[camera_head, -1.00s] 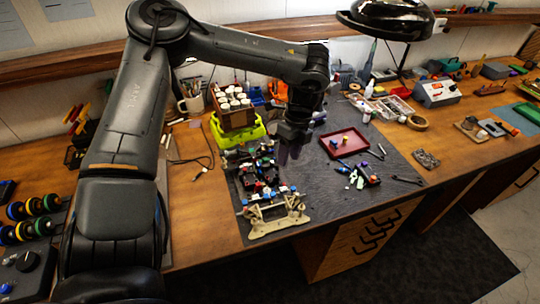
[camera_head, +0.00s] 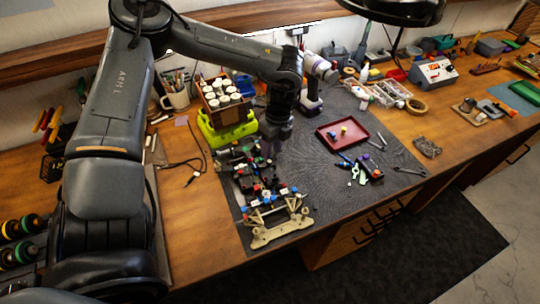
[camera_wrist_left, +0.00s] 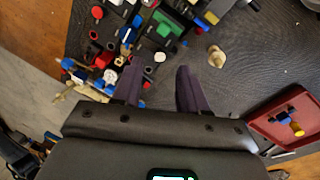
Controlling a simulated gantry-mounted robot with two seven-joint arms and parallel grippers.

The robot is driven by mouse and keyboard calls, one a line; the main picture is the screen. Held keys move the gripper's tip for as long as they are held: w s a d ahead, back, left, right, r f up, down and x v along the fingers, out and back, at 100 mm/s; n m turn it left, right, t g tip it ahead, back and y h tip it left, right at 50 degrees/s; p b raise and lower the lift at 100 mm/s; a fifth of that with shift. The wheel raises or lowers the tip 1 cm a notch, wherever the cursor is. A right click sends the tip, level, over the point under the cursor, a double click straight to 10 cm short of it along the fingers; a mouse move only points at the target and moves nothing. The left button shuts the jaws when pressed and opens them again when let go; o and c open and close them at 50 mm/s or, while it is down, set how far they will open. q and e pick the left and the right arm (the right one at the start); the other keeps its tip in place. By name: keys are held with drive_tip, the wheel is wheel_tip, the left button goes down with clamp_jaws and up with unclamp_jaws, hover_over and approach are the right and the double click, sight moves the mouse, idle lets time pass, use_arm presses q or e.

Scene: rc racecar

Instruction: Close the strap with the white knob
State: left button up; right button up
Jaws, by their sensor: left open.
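The RC car chassis (camera_head: 262,187) lies on the dark mat, with a tan frame at its near end and several coloured parts on it. In the left wrist view, its parts (camera_wrist_left: 163,30) fill the upper left. I cannot tell which belongs to the strap, or the strap's state. My left gripper (camera_head: 273,147) is open above the chassis's far end; its fingers (camera_wrist_left: 160,90) appear empty. My right gripper is not in view.
A red tray (camera_head: 342,134) with small parts lies right of the chassis, with loose tools (camera_head: 362,170) in front of it. A green bin (camera_head: 226,132) under a crate of white-capped jars stands behind the chassis. The mat between chassis and tray is mostly clear.

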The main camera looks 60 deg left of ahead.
sight(270, 161)
use_arm(q)
drive_tip(key=shift+s+d+f, duration=0.1)
drive_tip(key=shift+s+f, duration=0.1)
drive_tip(key=shift+f, duration=0.85)
drive_tip(key=shift+s+f, duration=0.15)
drive_tip(key=shift+f, duration=0.85)
clamp_jaws()
